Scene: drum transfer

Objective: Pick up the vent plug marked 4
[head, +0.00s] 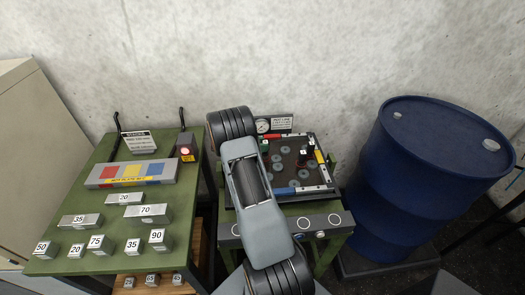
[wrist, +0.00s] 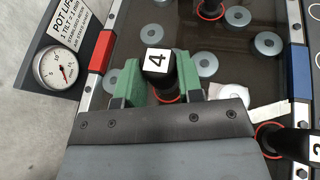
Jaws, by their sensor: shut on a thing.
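The vent plug marked 4 (wrist: 157,60) is black with a white top, in the wrist view. My gripper (wrist: 158,82) has its green fingers on either side of it and is shut on it. A red ring (wrist: 168,98) shows below the plug; I cannot tell if the plug is seated or raised. A plug marked 2 (wrist: 300,143) stands at the right edge in a red ring. Part of another black plug (wrist: 211,6) shows at the top.
Grey discs (wrist: 238,16) lie on the dark board around the plug. A pressure gauge (wrist: 55,68) and a sign stand at the left. The board's rim has red (wrist: 97,52) and blue (wrist: 301,62) blocks. A blue drum (head: 425,165) stands right; a green table (head: 75,200) with numbered blocks stands left.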

